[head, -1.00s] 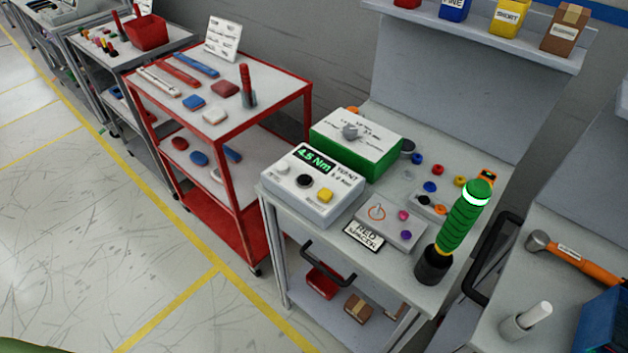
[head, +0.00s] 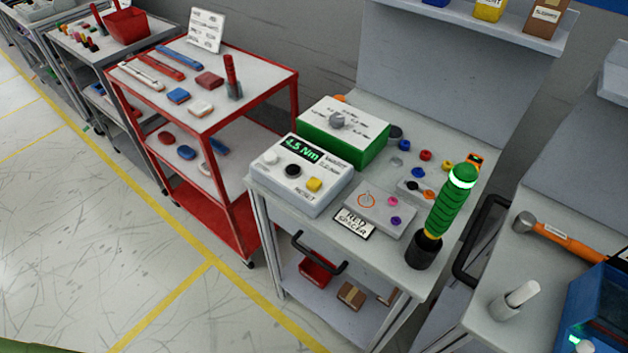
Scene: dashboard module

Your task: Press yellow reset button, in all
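The yellow reset button (head: 314,184) is on the front right of the top of a grey box (head: 302,198) with a green "4.5 Nm" display. A black knob or button (head: 293,170) and a white one (head: 271,158) sit to its left. The box stands at the left front of the grey cart's top. Nothing touches the yellow button. Neither of my grippers shows in the head view.
A green and white box (head: 343,142) stands behind. A red cart (head: 262,85) stands left; open floor (head: 120,230) lies in front.

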